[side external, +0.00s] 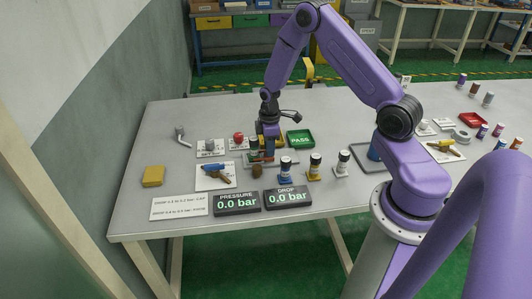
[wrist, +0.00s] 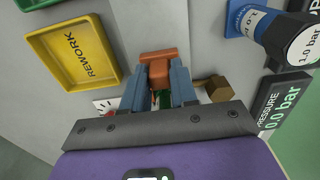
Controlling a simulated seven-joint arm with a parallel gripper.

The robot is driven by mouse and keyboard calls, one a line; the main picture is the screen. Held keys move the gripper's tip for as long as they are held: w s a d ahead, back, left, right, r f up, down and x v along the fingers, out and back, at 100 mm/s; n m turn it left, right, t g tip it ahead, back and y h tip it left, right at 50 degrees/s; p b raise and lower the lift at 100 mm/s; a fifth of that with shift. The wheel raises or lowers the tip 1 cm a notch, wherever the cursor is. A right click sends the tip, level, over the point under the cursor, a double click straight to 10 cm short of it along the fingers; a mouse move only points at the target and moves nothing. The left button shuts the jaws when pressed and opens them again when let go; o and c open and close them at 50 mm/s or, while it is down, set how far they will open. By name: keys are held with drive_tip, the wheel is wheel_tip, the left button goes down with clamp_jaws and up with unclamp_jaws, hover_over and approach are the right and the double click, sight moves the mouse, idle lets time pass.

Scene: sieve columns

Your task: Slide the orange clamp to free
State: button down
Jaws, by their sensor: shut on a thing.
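The orange clamp (wrist: 162,76) shows in the wrist view as a block with a wider top end, between the two blue-grey fingers of my gripper (wrist: 158,72). My gripper is shut on it. In the side external view my gripper (side external: 268,153) points down onto a low fixture at the middle of the table, and its fingers mostly hide the clamp there. A green part shows between the fingers below the clamp in the wrist view. The clamp's sliding positions cannot be made out.
A brown knob (wrist: 217,88) sits right beside the fingers. The yellow REWORK tray (wrist: 72,54) and green PASS tray (side external: 300,139) are close by. Several labelled columns (side external: 315,166) stand in front, near the PRESSURE (side external: 236,203) and DROP (side external: 288,197) displays, both at 0.0 bar.

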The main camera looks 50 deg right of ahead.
drive_tip(key=shift+s+d, duration=1.4)
drive_tip(key=shift+d, duration=0.05)
idle(0.3)
drive_tip(key=c, duration=1)
unclamp_jaws()
drive_tip(key=shift+c, duration=0.2)
drive_tip(key=shift+r, duration=0.1)
drive_tip(key=shift+r, duration=2.9)
drive_tip(key=shift+a, duration=0.1)
